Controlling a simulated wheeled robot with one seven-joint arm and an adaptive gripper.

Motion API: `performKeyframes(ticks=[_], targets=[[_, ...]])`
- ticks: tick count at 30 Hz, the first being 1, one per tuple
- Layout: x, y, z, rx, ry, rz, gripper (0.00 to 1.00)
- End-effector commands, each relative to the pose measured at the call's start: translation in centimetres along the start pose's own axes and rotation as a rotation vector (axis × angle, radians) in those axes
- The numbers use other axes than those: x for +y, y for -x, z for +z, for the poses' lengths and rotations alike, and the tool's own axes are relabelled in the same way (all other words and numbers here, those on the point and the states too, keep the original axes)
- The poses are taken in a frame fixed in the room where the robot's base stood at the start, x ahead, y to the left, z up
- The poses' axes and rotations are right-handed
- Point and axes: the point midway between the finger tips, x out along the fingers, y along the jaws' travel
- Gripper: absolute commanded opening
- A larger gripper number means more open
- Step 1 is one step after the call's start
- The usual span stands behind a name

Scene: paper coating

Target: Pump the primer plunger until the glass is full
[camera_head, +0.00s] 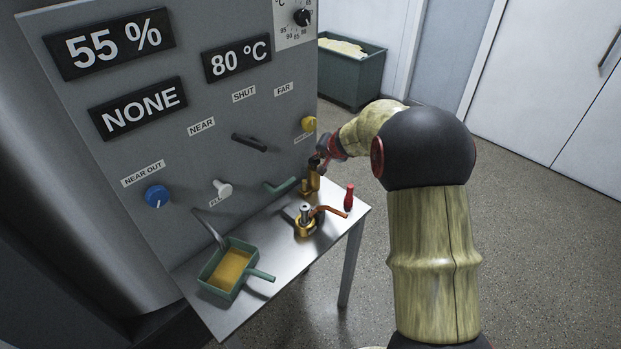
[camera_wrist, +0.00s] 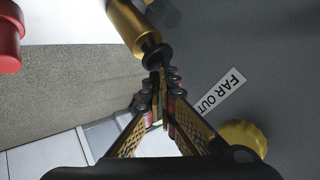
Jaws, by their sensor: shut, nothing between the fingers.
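A brass cylinder with a black knob, apparently the primer plunger, stands upright at the table's far end by the panel; its brass body (camera_head: 312,181) shows in the head view. In the wrist view the brass body (camera_wrist: 133,27) and black knob (camera_wrist: 158,54) lie just ahead of my fingertips. My gripper (camera_head: 321,160) is at the top of it, shut and empty. Its fingertips (camera_wrist: 161,76) are close together at the knob; I cannot tell whether they touch it. I cannot pick out the glass or its fill level clearly.
The metal table (camera_head: 257,299) carries a green tray (camera_head: 224,284) of amber liquid, a brass fitting with an orange handle (camera_head: 329,210) and a red-handled item (camera_head: 349,196). The panel's yellow knob (camera_wrist: 244,139) is close to my gripper. Open floor (camera_head: 545,230) lies right.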

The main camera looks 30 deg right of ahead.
Motion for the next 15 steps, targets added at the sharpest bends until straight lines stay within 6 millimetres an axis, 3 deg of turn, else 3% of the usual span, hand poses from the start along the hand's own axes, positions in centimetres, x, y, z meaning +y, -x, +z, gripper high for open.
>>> performKeyframes(ticks=[15], targets=[[-1.5, 2.0, -1.5, 0.000, -0.001, 0.000, 0.00]])
